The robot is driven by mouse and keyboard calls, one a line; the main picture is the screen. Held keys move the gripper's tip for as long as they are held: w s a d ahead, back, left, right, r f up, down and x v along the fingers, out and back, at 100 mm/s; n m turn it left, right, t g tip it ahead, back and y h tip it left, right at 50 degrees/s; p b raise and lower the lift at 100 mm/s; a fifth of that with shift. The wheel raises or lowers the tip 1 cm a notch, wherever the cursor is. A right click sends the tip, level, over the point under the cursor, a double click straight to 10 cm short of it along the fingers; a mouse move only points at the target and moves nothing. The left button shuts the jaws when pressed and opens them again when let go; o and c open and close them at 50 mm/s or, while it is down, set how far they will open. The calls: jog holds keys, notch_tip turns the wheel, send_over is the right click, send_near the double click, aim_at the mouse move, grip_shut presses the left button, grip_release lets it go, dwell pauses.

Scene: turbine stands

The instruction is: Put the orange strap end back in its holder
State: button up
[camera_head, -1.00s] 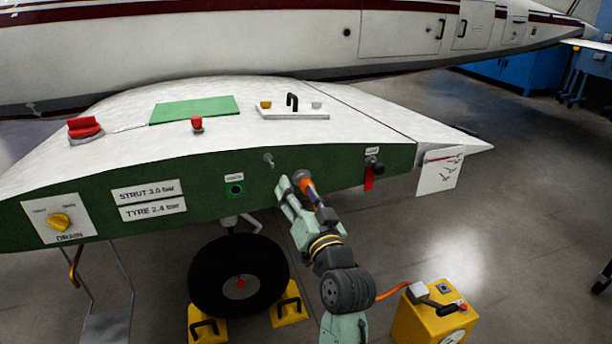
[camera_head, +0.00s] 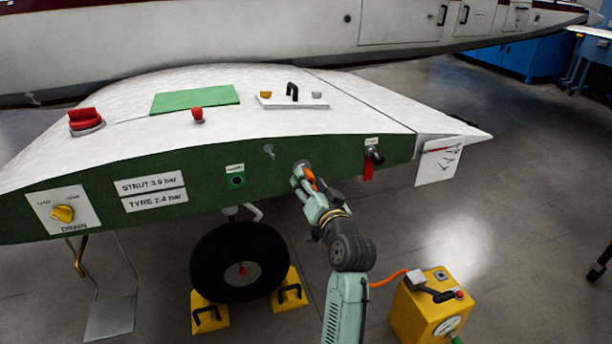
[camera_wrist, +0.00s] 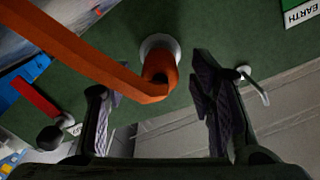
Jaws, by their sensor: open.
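The orange strap (camera_wrist: 75,45) crosses the upper left of the wrist view. Its thick end (camera_wrist: 160,72) overlaps a round grey fitting (camera_wrist: 157,40), apparently its holder, on the green panel. I cannot tell whether the end sits inside it. My gripper (camera_wrist: 155,87) is open. Its dark fingers are on either side of the strap end, with a gap visible at least on the right. In the head view my gripper (camera_head: 302,172) is close to the green panel, and a bit of orange (camera_head: 310,178) shows at it.
A red tag (camera_head: 368,168) hangs from a dark knob on the panel, to the right. A grey peg (camera_head: 268,150) and a green socket plate (camera_head: 236,179) are to the left. A wheel (camera_head: 240,268) with yellow chocks and a yellow box (camera_head: 432,310) stand below.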

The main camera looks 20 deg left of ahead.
jog(key=shift+w+a, duration=0.4)
jog(key=shift+w, duration=0.15)
dwell(0.4)
grip_shut()
dwell(0.4)
dwell(0.3)
